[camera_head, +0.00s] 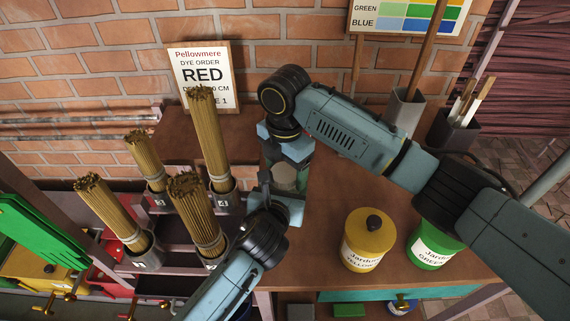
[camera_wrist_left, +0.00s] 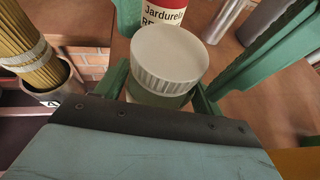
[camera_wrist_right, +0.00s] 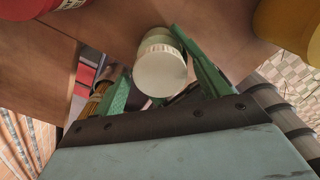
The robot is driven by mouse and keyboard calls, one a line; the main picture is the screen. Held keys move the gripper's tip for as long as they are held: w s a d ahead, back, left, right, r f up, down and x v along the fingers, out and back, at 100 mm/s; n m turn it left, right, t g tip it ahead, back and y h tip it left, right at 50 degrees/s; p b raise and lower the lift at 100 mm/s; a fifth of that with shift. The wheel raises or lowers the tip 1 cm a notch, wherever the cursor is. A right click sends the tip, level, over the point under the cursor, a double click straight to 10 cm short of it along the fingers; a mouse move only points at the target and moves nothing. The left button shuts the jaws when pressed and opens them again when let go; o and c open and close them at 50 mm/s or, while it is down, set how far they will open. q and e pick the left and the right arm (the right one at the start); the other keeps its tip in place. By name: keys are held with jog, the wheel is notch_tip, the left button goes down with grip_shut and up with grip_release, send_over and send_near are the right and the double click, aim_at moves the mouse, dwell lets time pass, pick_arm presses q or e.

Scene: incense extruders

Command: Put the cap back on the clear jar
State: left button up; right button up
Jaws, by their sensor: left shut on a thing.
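The clear jar (camera_wrist_left: 160,98) stands between the green fingers of my left gripper (camera_wrist_left: 162,92), which is shut on its body. The white ribbed cap (camera_wrist_left: 170,62) sits over the jar's mouth; whether it is screwed tight I cannot tell. In the right wrist view, the cap (camera_wrist_right: 160,72) shows end-on with the pale jar (camera_wrist_right: 154,38) beyond it. My right gripper (camera_wrist_right: 152,58) is open, its fingers on either side of the cap with some gap. In the head view, my right gripper (camera_head: 286,162) points down over the jar, partly hiding it, and my left gripper (camera_head: 281,188) comes from below.
A yellow lidded jar (camera_head: 368,242) and a green jar (camera_head: 432,245) stand to the right on the brown table (camera_head: 325,245). A red-labelled jar (camera_wrist_left: 165,14) stands behind the clear jar. Several holders with incense bundles (camera_head: 195,215) are at left. Grey pots (camera_head: 403,112) stand at the back.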

jog(key=c, duration=1)
jog(key=m, duration=0.8)
jog(key=shift+m, duration=0.3)
pick_arm(q)
jog(key=shift+a, duration=0.1)
pick_arm(e)
jog(key=o, duration=1.2)
notch_tip(320, 180, up, 12)
jog(key=shift+r, duration=0.1)
pick_arm(q)
jog(key=o, duration=1.9)
jog(key=shift+o, duration=0.2)
